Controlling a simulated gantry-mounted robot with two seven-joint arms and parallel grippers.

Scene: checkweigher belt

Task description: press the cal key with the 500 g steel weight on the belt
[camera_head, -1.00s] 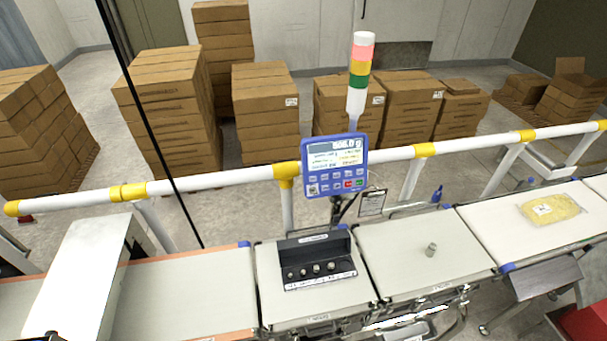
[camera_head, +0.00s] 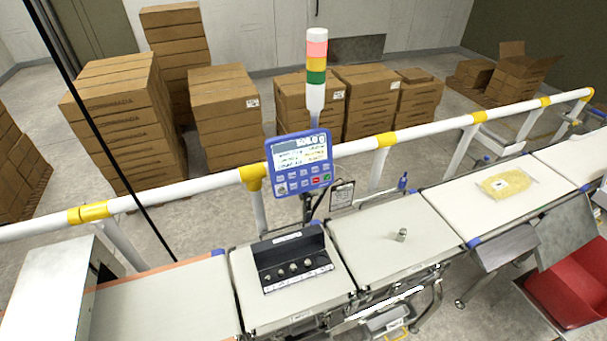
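The steel weight (camera_head: 401,235) stands upright and alone on the pale weighing belt (camera_head: 370,262), right of the weight rack. The blue control panel (camera_head: 298,163) is mounted on a post behind the belts. Its lit display (camera_head: 300,146) seems to read about 500 g, but the digits are blurred. Below it are rows of small keys, mostly blue, with a red key (camera_head: 316,181) and a green key (camera_head: 327,178). The key labels are too small to read, so I cannot tell which is cal. Neither of my grippers is in view.
A black rack (camera_head: 290,250) with several smaller weights sits on the belt section left of the weight. A yellow bagged product (camera_head: 504,184) lies on the right belt. A white and yellow rail (camera_head: 350,147) runs behind. A red bin (camera_head: 570,285) is at lower right.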

